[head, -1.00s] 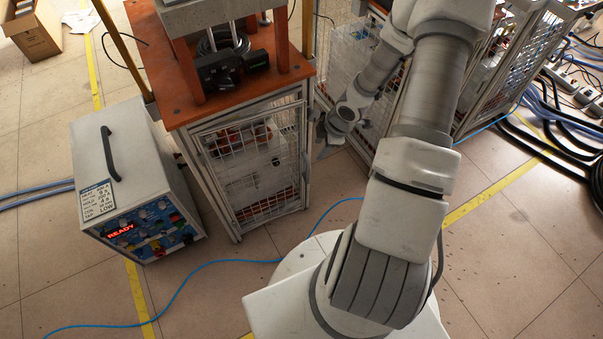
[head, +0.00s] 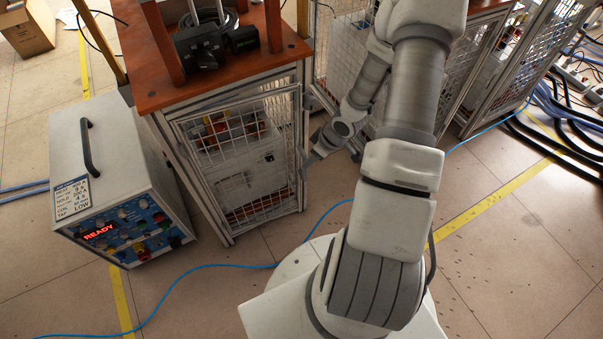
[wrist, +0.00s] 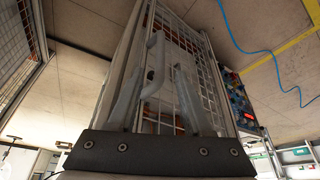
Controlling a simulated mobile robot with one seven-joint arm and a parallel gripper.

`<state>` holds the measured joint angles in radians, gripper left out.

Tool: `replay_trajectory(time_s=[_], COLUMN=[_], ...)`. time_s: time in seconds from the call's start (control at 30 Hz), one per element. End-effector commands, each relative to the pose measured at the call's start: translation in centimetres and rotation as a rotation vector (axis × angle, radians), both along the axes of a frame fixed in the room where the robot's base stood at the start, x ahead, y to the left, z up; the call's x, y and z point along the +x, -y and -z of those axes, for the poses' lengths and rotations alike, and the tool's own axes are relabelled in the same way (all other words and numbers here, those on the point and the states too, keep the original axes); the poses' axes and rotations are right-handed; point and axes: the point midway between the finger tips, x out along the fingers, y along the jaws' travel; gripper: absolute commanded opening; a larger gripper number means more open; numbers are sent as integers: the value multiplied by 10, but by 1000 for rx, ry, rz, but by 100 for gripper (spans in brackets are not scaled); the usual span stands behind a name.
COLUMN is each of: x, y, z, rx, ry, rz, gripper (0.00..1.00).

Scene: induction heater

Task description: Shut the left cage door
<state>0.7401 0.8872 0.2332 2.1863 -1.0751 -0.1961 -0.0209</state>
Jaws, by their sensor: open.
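The left cage door (head: 230,158) is a white wire-mesh panel on the front of the orange-topped cabinet. A gap shows between its top edge and the cabinet frame, so it seems slightly ajar; how far is unclear. My gripper (head: 308,166) is low beside the door's right edge. In the wrist view my gripper (wrist: 160,68) is open, with its two grey fingers spread and pointing at the mesh door (wrist: 205,75). A pale bar handle (wrist: 153,62) shows between the fingers. I cannot tell whether they touch it. The hinges are not clear.
A grey heater unit (head: 110,170) with a lit READY display stands left of the cabinet. More mesh cages (head: 510,70) stand at the upper right. A blue cable (head: 190,275) crosses the floor. The tiled floor at the lower right is clear.

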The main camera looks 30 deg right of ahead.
Motion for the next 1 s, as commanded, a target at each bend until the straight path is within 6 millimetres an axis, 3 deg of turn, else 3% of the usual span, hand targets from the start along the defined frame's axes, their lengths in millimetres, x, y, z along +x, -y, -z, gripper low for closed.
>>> replay_trajectory(time_s=[0.03,0.1,0.4,0.6,0.9,1.0], x=[4,9,27,33,34,34], y=[-3,-6,-16,-18,-19,-19], z=[17,31,79,92,93,93], rx=[-1,0,-1,-1,-1,-2], ry=[-1,-2,-2,-1,1,0], rz=[-4,-4,-3,-2,-1,-1], gripper=[50,50,50,50,50,35])
